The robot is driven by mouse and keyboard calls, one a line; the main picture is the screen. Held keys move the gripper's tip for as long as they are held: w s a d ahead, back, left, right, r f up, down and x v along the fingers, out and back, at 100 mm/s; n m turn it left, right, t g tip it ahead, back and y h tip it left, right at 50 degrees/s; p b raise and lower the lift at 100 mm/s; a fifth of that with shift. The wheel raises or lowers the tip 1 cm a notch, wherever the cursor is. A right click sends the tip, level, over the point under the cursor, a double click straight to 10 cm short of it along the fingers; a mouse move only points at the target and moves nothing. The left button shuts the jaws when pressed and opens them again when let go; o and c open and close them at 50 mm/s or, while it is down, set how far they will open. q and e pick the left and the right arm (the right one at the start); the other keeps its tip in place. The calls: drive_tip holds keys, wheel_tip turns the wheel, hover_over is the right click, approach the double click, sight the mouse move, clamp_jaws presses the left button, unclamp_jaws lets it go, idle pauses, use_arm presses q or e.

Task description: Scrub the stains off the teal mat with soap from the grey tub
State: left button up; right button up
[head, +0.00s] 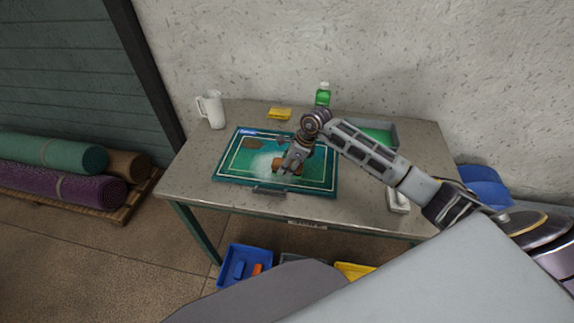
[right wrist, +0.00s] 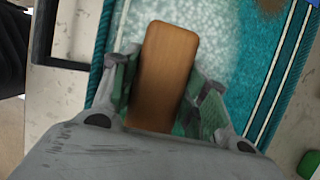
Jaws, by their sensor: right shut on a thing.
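The teal mat (head: 318,172) lies on the grey table, with white border lines. A brown stain (head: 254,143) shows near its upper left, and whitish suds (head: 262,165) lie left of my gripper; the suds also show in the right wrist view (right wrist: 222,42). My right gripper (head: 292,164) is over the mat, shut on a brush with a brown wooden back (right wrist: 163,75). The brush's underside is hidden, so I cannot tell whether it touches the mat. The grey tub (head: 394,136) with green liquid stands at the back right, partly behind my arm. My left gripper is not in view.
A white jug (head: 212,109), a yellow sponge (head: 280,113) and a green bottle (head: 323,95) stand along the back of the table. A small white object (head: 398,201) lies at the right. A blue bin (head: 244,264) is below. The table's left front is clear.

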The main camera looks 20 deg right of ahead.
sight(278, 161)
drive_tip(key=shift+w+a+f+b, duration=0.1)
drive_tip(key=shift+w+a+b, duration=0.35)
drive_tip(key=shift+a, duration=0.3)
drive_tip(key=shift+w+a+f+b, duration=0.1)
drive_tip(key=shift+w+a+b, duration=0.2)
drive_tip(key=shift+w+a, duration=0.35)
drive_tip(key=shift+a, duration=0.35)
drive_tip(key=shift+a+f, duration=0.1)
drive_tip(key=shift+f, duration=0.05)
drive_tip(key=shift+w+a+b, duration=0.35)
drive_tip(key=shift+w+a, duration=0.2)
drive_tip(key=shift+a, duration=0.25)
drive_tip(key=shift+w+a+b, duration=0.35)
drive_tip(key=shift+w+a, duration=0.2)
drive_tip(key=shift+a, duration=0.25)
drive_tip(key=shift+s+d, duration=0.1)
drive_tip(key=shift+d, duration=0.05)
drive_tip(key=shift+s+d+r, duration=0.15)
drive_tip(key=shift+s+d, duration=0.35)
drive_tip(key=shift+d, duration=0.35)
drive_tip(key=shift+s+d+r, duration=0.1)
drive_tip(key=shift+s+d, duration=0.4)
drive_tip(key=shift+d, duration=0.3)
drive_tip(key=shift+d, duration=0.1)
